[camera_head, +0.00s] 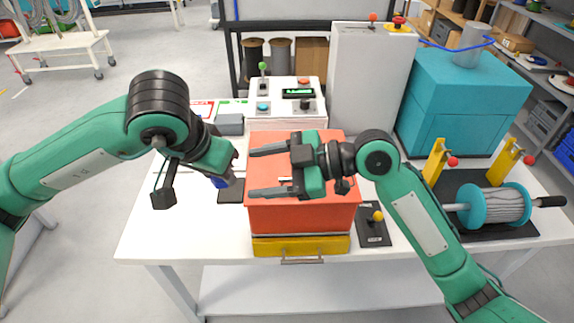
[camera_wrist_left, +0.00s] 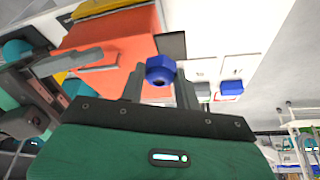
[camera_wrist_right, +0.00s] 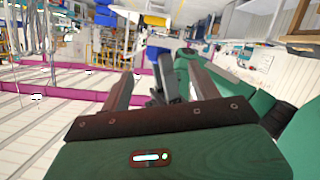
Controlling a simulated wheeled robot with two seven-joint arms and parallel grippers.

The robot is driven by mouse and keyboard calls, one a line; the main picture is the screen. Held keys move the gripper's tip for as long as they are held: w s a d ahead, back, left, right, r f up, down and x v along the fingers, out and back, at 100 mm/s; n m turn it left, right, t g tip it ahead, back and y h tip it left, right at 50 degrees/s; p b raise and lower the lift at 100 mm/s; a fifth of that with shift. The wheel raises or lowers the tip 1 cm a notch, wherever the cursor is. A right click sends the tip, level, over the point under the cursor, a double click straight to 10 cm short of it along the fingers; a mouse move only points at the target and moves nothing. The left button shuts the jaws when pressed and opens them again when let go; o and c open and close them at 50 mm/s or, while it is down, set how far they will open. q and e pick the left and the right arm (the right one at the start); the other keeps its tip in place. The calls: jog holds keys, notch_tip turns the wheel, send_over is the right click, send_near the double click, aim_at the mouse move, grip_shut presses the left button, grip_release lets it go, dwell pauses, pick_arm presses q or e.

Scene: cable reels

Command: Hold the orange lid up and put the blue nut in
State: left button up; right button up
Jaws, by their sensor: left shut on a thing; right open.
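The orange lid (camera_head: 325,215) sits over a yellow box base (camera_head: 270,246) with a handle at its front, on the white table. A thin dark line shows between them, and the lid looks down. My left gripper (camera_head: 221,180) is shut on the blue nut (camera_wrist_left: 160,70), left of the lid; in the head view the nut (camera_head: 220,183) is partly hidden by the gripper. My right gripper (camera_head: 252,171) is open and empty, in front of the lid's top in the head view, fingers pointing left. The lid also shows in the left wrist view (camera_wrist_left: 125,38).
A control panel (camera_head: 288,120) with a green-knobbed lever stands behind the lid. A cable reel (camera_head: 495,205) on yellow brackets is at the right. A small yellow-knobbed joystick (camera_head: 376,228) stands right of the box. The table's front left (camera_head: 165,235) is clear.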

jog(key=x, duration=0.6)
jog(key=shift+a+f, duration=0.15)
jog(key=shift+a, duration=0.2)
